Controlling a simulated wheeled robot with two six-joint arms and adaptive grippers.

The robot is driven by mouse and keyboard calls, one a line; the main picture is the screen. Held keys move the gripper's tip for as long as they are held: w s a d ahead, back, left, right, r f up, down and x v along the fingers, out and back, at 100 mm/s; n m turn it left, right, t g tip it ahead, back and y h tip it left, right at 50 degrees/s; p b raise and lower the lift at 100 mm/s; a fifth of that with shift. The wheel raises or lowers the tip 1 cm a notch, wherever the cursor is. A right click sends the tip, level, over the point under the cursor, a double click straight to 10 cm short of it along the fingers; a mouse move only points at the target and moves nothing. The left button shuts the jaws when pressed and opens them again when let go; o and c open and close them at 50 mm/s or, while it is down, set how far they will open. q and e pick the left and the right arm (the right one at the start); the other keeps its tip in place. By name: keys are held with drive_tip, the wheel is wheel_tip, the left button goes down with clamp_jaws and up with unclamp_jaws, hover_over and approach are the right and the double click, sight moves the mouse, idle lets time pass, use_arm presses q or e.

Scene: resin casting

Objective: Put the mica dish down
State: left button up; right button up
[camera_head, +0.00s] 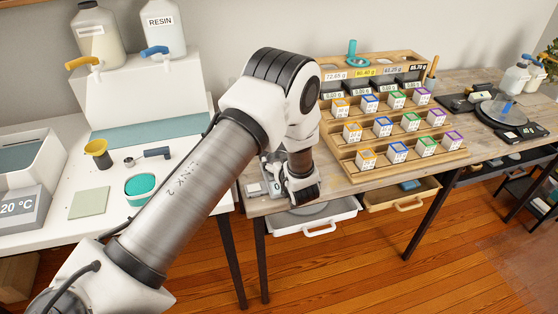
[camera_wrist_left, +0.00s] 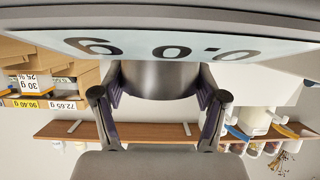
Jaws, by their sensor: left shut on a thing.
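My left gripper (camera_head: 302,196) is at the front left corner of the wooden table, beside a small light-coloured scale (camera_head: 255,188). In the left wrist view, which is upside down, the two fingers of the left gripper (camera_wrist_left: 160,98) are shut on the sides of a round grey metal dish (camera_wrist_left: 160,80). The scale's display (camera_wrist_left: 160,48) shows close by, reading 0.0 g. I cannot tell whether the dish touches the scale. The dish is hidden behind my gripper in the head view. My right gripper is not in view.
A wooden stepped rack (camera_head: 395,140) with several small labelled boxes stands right of my gripper. A white drawer (camera_head: 312,217) and a wooden drawer (camera_head: 402,195) are open below the table edge.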

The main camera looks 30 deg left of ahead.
use_arm(q)
drive_tip(key=shift+w+f, duration=0.1)
drive_tip(key=shift+f, duration=0.2)
drive_tip(key=shift+f, duration=0.1)
drive_tip(key=o, duration=0.9)
drive_tip(key=shift+o, duration=0.2)
